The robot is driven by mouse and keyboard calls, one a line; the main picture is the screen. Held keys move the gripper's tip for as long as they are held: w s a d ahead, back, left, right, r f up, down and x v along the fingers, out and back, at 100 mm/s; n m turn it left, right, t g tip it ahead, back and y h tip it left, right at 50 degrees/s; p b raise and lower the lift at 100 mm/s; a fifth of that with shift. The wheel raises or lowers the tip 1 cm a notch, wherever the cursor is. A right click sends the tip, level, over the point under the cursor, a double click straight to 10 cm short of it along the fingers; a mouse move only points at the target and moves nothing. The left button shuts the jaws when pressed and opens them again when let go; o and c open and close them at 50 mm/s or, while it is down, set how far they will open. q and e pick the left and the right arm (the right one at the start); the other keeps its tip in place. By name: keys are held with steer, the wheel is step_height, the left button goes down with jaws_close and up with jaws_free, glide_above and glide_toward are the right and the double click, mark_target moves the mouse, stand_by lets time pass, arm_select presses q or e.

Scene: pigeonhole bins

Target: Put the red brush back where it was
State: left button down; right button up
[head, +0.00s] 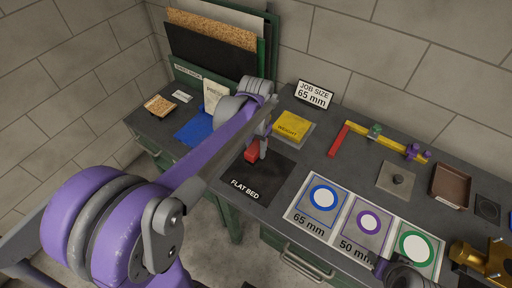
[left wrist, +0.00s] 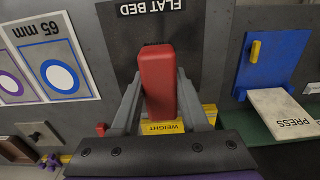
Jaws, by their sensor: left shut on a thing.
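The red brush (head: 251,155) is held in my left gripper (head: 264,148), above or on the black mat marked FLAT BED (head: 247,187). In the left wrist view the brush (left wrist: 158,82) is a red block between the two grey fingers, with a dark bristle edge at its far end, over the mat (left wrist: 120,30). I cannot tell whether the bristles touch the mat. My right gripper's fingers do not show.
A yellow WEIGHT block (head: 291,125) sits behind the mat. Panels marked 65 mm (head: 310,219) and 50 mm (head: 350,244) lie to the right, with a brown tray (head: 451,186) beyond. A blue pad (head: 193,133) and PRESS board (left wrist: 285,113) are beside the mat.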

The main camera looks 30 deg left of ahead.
arm_select(q)
step_height(320, 180, down, 7)
steer(key=b, duration=0.4)
steer(key=shift+s, duration=0.1)
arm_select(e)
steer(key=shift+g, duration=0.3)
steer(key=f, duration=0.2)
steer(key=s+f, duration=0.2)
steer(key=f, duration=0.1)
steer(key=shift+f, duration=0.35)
arm_select(q)
steer(key=shift+f+b, duration=0.3)
steer(key=shift+f, duration=0.2)
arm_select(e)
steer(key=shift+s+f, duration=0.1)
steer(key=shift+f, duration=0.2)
arm_select(q)
steer(key=shift+f+b, duration=0.35)
steer(key=shift+f, duration=0.1)
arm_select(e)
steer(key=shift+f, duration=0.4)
arm_select(q)
steer(key=c, duration=0.7)
jaws_free()
steer(key=shift+c, duration=0.2)
steer(key=o, duration=0.6)
steer(key=shift+c, duration=0.2)
steer(key=shift+r, duration=0.1)
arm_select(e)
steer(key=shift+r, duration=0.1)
